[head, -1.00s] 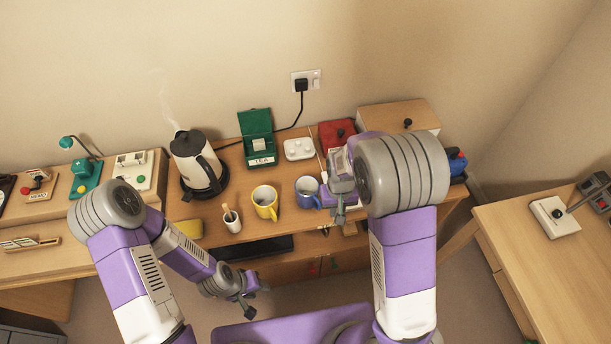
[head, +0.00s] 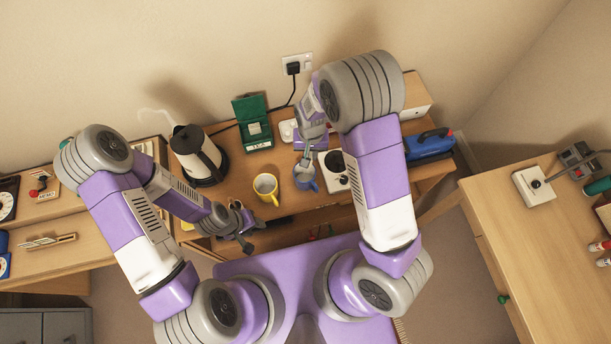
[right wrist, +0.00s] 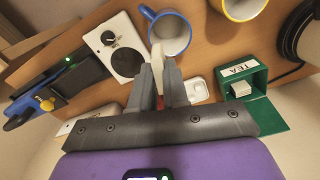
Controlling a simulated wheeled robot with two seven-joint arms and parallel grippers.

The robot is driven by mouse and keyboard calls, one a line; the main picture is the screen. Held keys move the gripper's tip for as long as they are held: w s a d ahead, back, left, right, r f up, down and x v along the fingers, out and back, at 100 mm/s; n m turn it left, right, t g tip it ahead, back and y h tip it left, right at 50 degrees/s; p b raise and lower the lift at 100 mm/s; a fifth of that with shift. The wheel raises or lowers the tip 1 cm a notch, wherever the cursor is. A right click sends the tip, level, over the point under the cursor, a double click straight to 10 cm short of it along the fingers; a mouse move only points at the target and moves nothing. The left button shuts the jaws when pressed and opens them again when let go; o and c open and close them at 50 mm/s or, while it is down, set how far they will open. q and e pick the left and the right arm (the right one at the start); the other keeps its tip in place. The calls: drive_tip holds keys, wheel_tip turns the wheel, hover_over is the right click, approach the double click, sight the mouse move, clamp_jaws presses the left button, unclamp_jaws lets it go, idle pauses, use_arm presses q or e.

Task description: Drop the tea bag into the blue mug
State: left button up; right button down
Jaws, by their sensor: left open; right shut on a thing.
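The blue mug (head: 306,183) stands upright on the desk, and its open top and handle show in the right wrist view (right wrist: 176,46). My right gripper (head: 304,161) is above and just behind the mug in the head view. In the right wrist view its fingers (right wrist: 161,72) are shut on a pale, thin tea bag (right wrist: 156,57). The bag's end overlaps the mug's rim in that view; its height above the mug I cannot tell. The bag is not clear in the head view. My left gripper (head: 246,238) is open and empty near the desk's front edge.
A yellow mug (head: 265,187) stands left of the blue one. The open green tea box (head: 246,108) is behind them. A white device with a knob (head: 336,180) stands close right of the blue mug. A kettle (head: 190,148) steams at the left.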

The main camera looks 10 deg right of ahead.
drive_tip(key=shift+f+b, duration=1.55)
drive_tip(key=shift+f, duration=0.8)
drive_tip(key=c, duration=1.1)
unclamp_jaws()
drive_tip(key=shift+r, duration=0.1)
drive_tip(key=shift+o, duration=0.2)
wheel_tip(320, 180, up, 8)
drive_tip(key=shift+f, duration=0.2)
drive_tip(key=shift+f, duration=0.1)
